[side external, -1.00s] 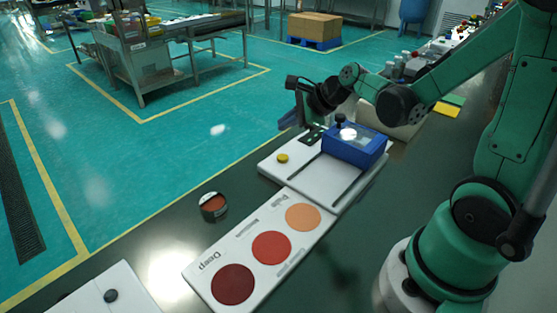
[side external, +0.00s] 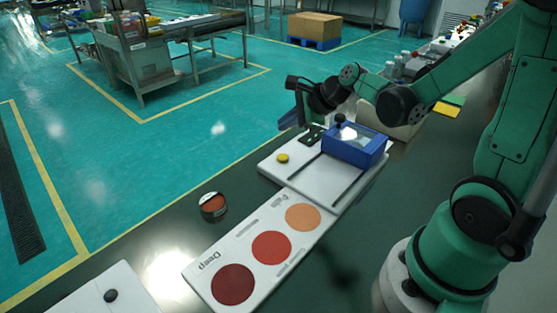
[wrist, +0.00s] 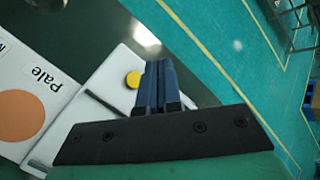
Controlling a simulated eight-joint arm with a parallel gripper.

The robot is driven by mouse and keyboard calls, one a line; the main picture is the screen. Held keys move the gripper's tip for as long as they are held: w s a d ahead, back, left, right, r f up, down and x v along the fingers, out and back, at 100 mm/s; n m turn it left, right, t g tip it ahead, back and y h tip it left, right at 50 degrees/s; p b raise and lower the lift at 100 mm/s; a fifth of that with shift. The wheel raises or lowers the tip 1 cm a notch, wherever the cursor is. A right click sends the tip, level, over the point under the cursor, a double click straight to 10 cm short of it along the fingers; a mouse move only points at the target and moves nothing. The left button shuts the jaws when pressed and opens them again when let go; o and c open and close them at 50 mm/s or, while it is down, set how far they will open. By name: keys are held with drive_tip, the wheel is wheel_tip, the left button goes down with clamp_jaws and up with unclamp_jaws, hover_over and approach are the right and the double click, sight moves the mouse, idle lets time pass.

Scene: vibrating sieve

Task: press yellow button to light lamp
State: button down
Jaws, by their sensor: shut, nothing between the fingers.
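The round yellow button (side external: 283,158) sits on the left part of a white machine base. It also shows in the wrist view (wrist: 133,79), uncovered, just left of my fingers. My gripper (side external: 290,121) is beyond the button in the side view, above the far edge of the base, and apart from the button. In the wrist view my gripper (wrist: 157,64) shows two dark blue fingers shut together with nothing between them. I cannot make out a lamp with certainty in either view.
A blue box (side external: 356,145) with a clear top and a black knob stands on the white base (side external: 300,180). In front lies a white board (side external: 222,255) with red and orange discs. A small round container (side external: 213,206) stands left of it.

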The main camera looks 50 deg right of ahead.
sight(287, 157)
wheel_tip(287, 157, up, 4)
drive_tip(key=shift+f, duration=0.25)
idle(0.5)
drive_tip(key=shift+f, duration=4.4)
drive_tip(key=shift+f, duration=0.1)
drive_tip(key=shift+f, duration=0.3)
drive_tip(key=shift+r, duration=0.1)
